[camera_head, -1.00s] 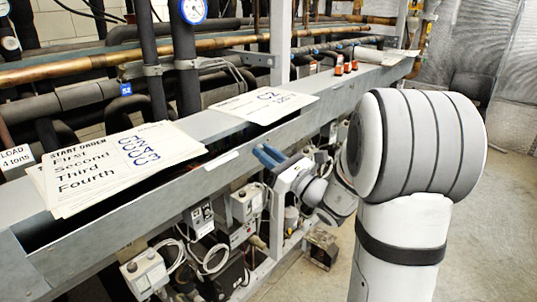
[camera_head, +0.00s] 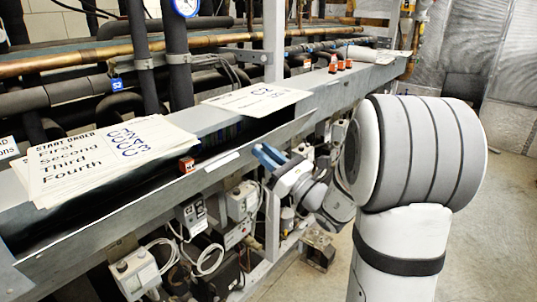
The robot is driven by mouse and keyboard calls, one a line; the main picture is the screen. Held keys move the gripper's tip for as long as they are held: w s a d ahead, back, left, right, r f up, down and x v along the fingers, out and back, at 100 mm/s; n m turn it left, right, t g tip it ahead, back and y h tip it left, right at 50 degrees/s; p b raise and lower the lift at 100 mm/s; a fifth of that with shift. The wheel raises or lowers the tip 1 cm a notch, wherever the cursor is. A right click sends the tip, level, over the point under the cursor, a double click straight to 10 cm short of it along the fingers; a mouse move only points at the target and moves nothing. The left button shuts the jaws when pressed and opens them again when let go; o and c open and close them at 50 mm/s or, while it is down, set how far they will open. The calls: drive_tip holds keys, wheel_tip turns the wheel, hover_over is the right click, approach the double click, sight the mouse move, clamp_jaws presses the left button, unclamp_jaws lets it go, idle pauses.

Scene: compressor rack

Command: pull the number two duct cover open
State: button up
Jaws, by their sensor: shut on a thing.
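The grey duct cover (camera_head: 150,217) is the long front panel of the duct along the rack. It leans out from the top, leaving a dark gap with wires behind it. A white card marked C2 (camera_head: 258,99) lies on the duct's top, behind the cover's right part. My gripper (camera_head: 262,153) has blue fingers and is at the cover's front face, near its upper edge below that card. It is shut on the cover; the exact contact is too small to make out.
"START ORDER" sheets (camera_head: 110,157) lie over the duct at left. A small orange part (camera_head: 187,164) shows at the gap. Grey control boxes (camera_head: 135,272) and cables hang below the cover. Pipes run behind. Open floor (camera_head: 500,230) lies at right.

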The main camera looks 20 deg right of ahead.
drive_tip(key=b, duration=0.1)
drive_tip(key=s+d+f+t+b, duration=0.1)
drive_tip(key=b, duration=0.1)
drive_tip(key=shift+s+f+y, duration=0.1)
drive_tip(key=shift+f+y, duration=0.15)
drive_tip(key=shift+y, duration=0.15)
drive_tip(key=o, duration=0.8)
drive_tip(key=s+d+r+p, duration=0.1)
drive_tip(key=s, duration=0.1)
drive_tip(key=s+d+r+p, duration=0.1)
drive_tip(key=s+d+r, duration=0.1)
drive_tip(key=s, duration=0.1)
drive_tip(key=s+d+r+p, duration=0.1)
drive_tip(key=s+d+r, duration=0.1)
drive_tip(key=shift+s+d+p, duration=0.1)
drive_tip(key=shift+s+p, duration=0.05)
drive_tip(key=shift+p, duration=0.2)
idle(1.0)
